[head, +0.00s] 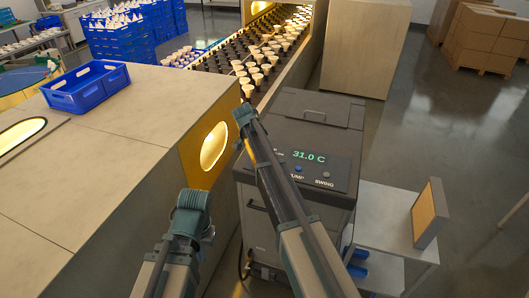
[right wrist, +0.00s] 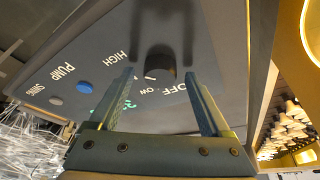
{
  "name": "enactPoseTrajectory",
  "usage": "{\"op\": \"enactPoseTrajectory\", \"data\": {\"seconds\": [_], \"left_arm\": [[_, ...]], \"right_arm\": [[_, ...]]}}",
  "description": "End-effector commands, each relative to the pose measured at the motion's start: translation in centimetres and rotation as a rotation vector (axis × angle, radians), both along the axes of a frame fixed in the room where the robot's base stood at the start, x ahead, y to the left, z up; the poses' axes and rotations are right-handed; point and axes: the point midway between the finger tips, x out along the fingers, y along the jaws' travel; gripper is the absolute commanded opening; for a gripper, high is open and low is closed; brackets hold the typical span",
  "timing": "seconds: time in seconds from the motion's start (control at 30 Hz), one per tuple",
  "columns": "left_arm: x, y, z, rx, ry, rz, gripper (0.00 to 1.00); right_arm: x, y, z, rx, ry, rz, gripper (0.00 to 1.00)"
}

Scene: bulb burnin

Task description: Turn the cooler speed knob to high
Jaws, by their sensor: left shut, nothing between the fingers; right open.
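The cooler (head: 312,120) is a dark grey box with a panel reading 31.0 C. In the right wrist view its dark round speed knob (right wrist: 159,64) stands on the panel among the words OFF, HIGH and a partly hidden LOW. Where its pointer rests is unclear. My right gripper (right wrist: 160,76) is open, one finger on each side of the knob, with small gaps visible. In the head view my right arm hides the knob; the right gripper (head: 244,114) is over the cooler's left edge. My left gripper (head: 193,198) is shut and empty, left of the cooler.
A blue PUMP button (right wrist: 84,87) and a grey SWING button (right wrist: 56,100) sit beside the knob. A bench (head: 110,150) with a blue crate (head: 88,88) is at left. A conveyor of bulbs (head: 262,62) runs behind. A small table (head: 385,215) stands at right.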

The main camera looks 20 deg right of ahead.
Motion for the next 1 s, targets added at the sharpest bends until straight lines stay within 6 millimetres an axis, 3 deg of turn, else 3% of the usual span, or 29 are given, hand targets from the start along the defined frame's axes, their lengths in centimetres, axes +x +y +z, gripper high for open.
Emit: {"op": "enactPoseTrajectory", "data": {"seconds": [0.37,1.0], "left_arm": [[0.0,0.0,2.4,0.0,0.0,0.001,0.0],[-0.1,0.0,11.7,0.0,0.003,0.011,0.0]], "right_arm": [[-0.3,0.8,2.4,0.0,0.0,0.001,0.81],[-1.7,4.3,11.7,0.0,0.0,0.001,0.81]]}}
